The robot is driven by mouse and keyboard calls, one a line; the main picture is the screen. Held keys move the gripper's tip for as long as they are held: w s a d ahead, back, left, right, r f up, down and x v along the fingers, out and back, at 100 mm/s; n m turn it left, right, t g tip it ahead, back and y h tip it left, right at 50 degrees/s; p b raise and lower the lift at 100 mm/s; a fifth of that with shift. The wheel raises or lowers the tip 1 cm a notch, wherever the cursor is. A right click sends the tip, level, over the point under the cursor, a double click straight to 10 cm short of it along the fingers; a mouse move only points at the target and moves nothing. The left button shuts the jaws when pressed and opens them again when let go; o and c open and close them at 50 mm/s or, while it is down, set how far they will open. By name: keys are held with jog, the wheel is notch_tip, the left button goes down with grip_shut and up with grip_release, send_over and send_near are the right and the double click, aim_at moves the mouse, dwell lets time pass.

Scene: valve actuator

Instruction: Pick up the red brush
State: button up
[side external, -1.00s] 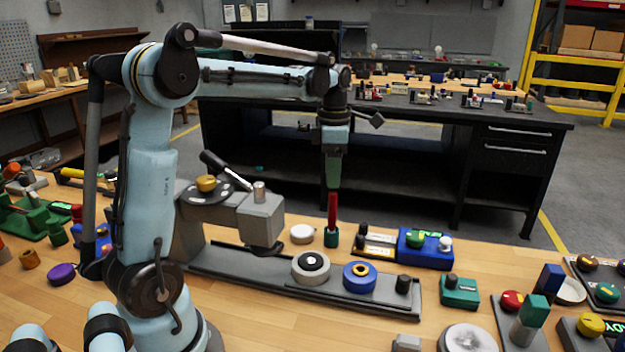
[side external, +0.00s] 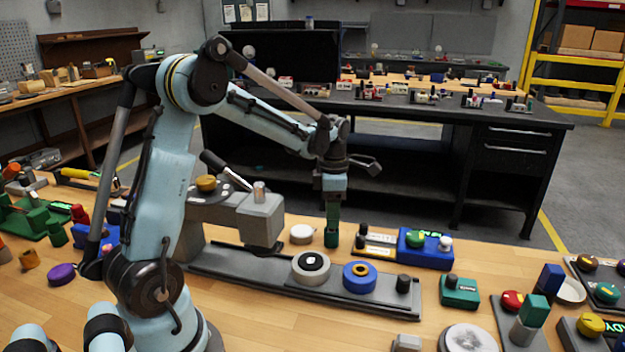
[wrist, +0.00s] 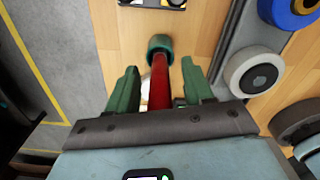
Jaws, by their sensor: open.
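The red brush (wrist: 161,84) shows in the wrist view as an upright red handle ending at a dark green round base (wrist: 160,44). My gripper (wrist: 160,76) is open, with one green finger on each side of the red handle and a gap on both sides. In the side view my gripper (side external: 332,208) points straight down over the green base (side external: 332,238), near the back edge of the wooden table. There the fingers hide the red handle.
A blue block with a green knob (side external: 415,239) stands to the right. In front is a grey rail (side external: 240,265) carrying a grey-white roller (side external: 311,266) and a blue ring (side external: 360,276).

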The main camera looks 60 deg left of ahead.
grip_shut()
dwell(0.3)
jog(key=shift+r, duration=0.6)
jog(key=r, duration=0.3)
jog(key=shift+d+r, duration=0.1)
jog(key=shift+d, duration=0.2)
jog(key=s+d+r, duration=0.1)
jog(key=d+r, duration=0.5)
jog(key=d, duration=0.5)
jog(key=shift+s+r, duration=0.25)
jog(key=shift+s, duration=0.1)
